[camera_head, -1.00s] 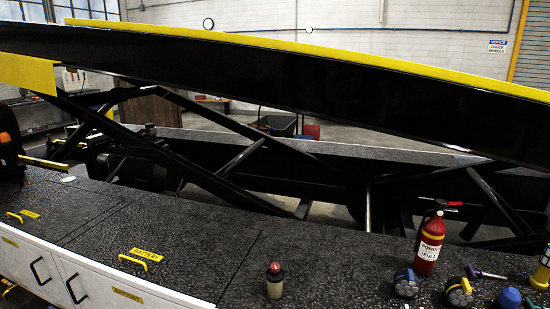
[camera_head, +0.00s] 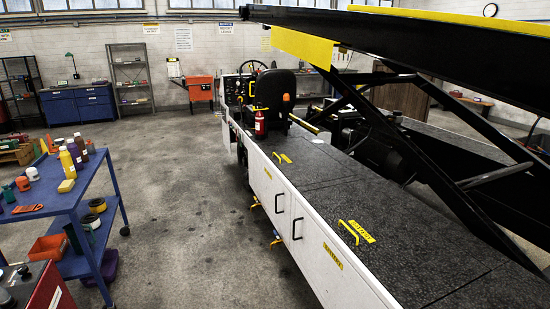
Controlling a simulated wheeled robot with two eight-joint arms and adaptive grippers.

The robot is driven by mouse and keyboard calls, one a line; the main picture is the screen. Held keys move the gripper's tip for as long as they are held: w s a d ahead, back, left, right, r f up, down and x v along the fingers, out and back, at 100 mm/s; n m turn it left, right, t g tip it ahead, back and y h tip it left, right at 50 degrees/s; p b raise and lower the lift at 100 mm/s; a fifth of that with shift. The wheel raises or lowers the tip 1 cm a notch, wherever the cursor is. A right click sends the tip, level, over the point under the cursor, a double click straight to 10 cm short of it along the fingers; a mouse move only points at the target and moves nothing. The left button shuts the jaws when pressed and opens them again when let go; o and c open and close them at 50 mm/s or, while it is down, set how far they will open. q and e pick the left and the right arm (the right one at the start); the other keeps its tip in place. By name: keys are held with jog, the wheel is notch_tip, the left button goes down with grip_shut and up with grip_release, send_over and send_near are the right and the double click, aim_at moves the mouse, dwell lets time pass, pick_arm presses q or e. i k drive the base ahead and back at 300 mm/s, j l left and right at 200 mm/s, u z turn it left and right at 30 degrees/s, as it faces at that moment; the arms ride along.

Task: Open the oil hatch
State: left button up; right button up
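The belt loader's dark textured deck (camera_head: 345,195) runs along the right half of the head view. A nearer yellow handle (camera_head: 348,232) lies on a closed deck hatch beside a yellow label reading BATTERY. A farther yellow handle (camera_head: 277,157) lies on the deck beside a yellow label (camera_head: 286,158) too small to read. All the deck panels look closed. I cannot tell which one is the oil hatch. Neither of my grippers is in view.
A blue cart (camera_head: 66,200) with bottles and tools stands at the left. Clear grey floor lies between it and the loader's white side (camera_head: 272,195). The black conveyor boom (camera_head: 430,40) rises over the deck. A fire extinguisher (camera_head: 260,124) stands near the seat (camera_head: 273,92).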

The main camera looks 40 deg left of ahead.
aim_at(302, 164)
jog(key=u, duration=1.3)
jog(key=z, duration=0.25)
jog(key=i+j+z, duration=0.8)
jog(key=i+j, duration=0.8)
jog(key=j, duration=0.15)
jog(key=i+j+z, duration=0.15)
jog(key=i+j, duration=0.7)
jog(key=j, duration=0.3)
jog(key=i+j, duration=0.55)
jog(key=i+l+z, duration=0.05)
jog(key=i, duration=0.05)
